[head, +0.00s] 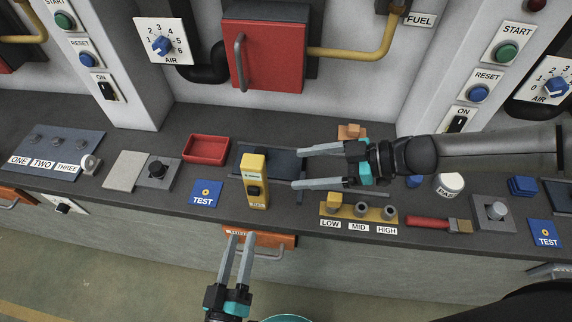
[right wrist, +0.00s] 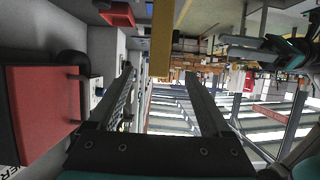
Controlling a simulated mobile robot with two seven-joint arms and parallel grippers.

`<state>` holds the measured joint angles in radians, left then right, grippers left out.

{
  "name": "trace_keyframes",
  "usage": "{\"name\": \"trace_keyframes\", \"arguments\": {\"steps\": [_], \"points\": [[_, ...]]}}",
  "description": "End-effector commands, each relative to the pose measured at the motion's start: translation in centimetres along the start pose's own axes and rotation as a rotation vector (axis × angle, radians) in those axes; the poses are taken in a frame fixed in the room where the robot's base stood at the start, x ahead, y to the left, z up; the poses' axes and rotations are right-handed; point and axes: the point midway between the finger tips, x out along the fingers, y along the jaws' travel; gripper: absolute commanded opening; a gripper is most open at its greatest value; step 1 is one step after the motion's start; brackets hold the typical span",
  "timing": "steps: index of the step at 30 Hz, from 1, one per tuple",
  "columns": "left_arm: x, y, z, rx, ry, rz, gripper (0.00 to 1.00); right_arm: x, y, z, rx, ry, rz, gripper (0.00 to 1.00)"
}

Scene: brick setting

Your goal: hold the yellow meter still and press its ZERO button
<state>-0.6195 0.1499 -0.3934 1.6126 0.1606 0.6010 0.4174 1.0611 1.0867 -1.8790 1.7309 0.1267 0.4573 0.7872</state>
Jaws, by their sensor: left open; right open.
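The yellow meter (head: 254,180) stands upright near the front edge of the grey counter. Its front has a small light label near the top and a dark square part lower down; lettering there is too small to read. In the right wrist view the meter (right wrist: 162,40) is a yellow bar beyond the fingertips. My right gripper (head: 296,168) is open and points left toward the meter, its fingertips a short way right of it. My left gripper (head: 241,237) is open and empty, below and in front of the meter, by the counter's front edge.
A blue TEST card (head: 205,193) lies left of the meter, a red tray (head: 206,149) behind left. A dark tray (head: 247,158) lies behind it. The yellow LOW/MID/HIGH block (head: 345,208) is right, below my right arm. An orange drawer (head: 262,238) is beneath the counter edge.

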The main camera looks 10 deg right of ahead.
Motion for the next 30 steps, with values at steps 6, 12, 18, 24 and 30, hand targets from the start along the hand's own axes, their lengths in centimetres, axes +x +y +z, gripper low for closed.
{"name": "trace_keyframes", "arguments": {"steps": [6,12,18,24,30], "points": [[0.0,0.0,0.0,0.0,0.0,0.0,0.5,1.1,0.0,0.0,0.0,0.002,-0.002,0.82],[0.0,0.0,0.0,0.0,0.0,0.0,0.5,4.4,-0.1,0.0,-0.001,0.001,-0.003,0.82],[0.0,0.0,0.0,0.0,0.0,0.0,0.5,8.0,-0.1,0.0,-0.001,0.002,-0.003,0.82],[0.0,0.0,0.0,0.0,0.0,0.0,0.5,11.4,-0.1,0.0,-0.002,0.001,-0.001,0.82],[0.0,0.0,0.0,0.0,0.0,0.0,0.5,13.9,0.0,0.0,-0.002,0.0,0.0,0.82]]}}
